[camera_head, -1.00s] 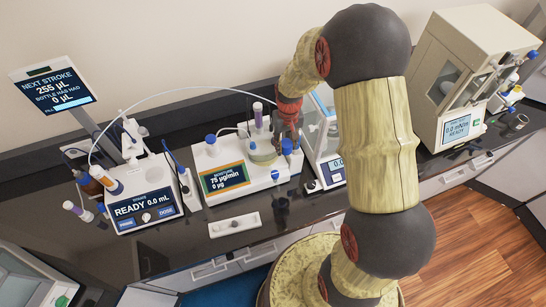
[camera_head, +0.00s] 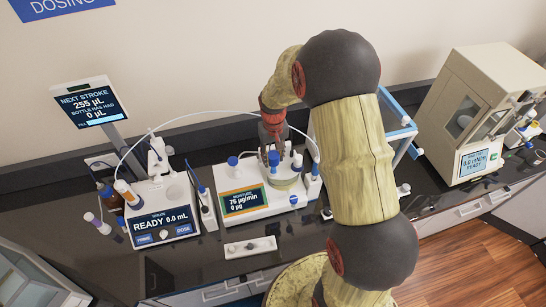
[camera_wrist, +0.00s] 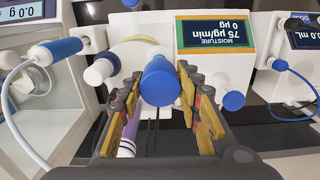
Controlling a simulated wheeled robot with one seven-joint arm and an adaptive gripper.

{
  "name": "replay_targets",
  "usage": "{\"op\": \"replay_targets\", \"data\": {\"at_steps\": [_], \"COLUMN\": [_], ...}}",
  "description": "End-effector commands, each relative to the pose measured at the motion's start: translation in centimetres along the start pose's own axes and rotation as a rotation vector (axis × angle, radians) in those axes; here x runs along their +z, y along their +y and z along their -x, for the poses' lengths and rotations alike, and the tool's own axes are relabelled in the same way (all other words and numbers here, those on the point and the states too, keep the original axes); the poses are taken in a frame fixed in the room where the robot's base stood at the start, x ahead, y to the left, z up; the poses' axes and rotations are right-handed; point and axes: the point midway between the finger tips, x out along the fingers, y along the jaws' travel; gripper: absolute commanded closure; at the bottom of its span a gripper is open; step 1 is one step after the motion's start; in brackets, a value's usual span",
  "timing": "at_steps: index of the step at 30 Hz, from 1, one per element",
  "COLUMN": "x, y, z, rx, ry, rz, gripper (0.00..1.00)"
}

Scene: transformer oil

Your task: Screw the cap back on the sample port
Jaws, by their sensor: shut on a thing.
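My gripper (camera_head: 270,152) is over the glass vessel on the white moisture unit (camera_head: 228,200). In the wrist view its fingers (camera_wrist: 158,98) are shut on a blue cap (camera_wrist: 160,80), seen end-on. The same cap (camera_head: 273,158) shows small beneath the fingers in the head view. The glass vessel (camera_head: 284,182), with pale liquid, stands at the right of the unit's screen. The cap and fingers cover what is directly behind them, so I cannot tell whether the cap touches the sample port.
A loose-looking blue knob (camera_wrist: 233,101) is on the other side. The dosing unit (camera_head: 160,217) with its tube is at left, and a small white tray (camera_head: 250,247) lies in front. A beige cabinet (camera_head: 485,112) stands at right.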

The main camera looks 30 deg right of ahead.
Motion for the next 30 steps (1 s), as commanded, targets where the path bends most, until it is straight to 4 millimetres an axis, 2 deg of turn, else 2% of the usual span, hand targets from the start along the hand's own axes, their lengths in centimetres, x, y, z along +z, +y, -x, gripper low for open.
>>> {"op": "replay_targets", "data": {"at_steps": [19, 30], "x": [0.0, 0.0], "y": [0.0, 0.0], "z": [-4.5, -5.0], "rx": [0.000, 0.000], "ry": [0.000, 0.001], "rz": [0.000, 0.000], "gripper": [0.96, 0.96]}}
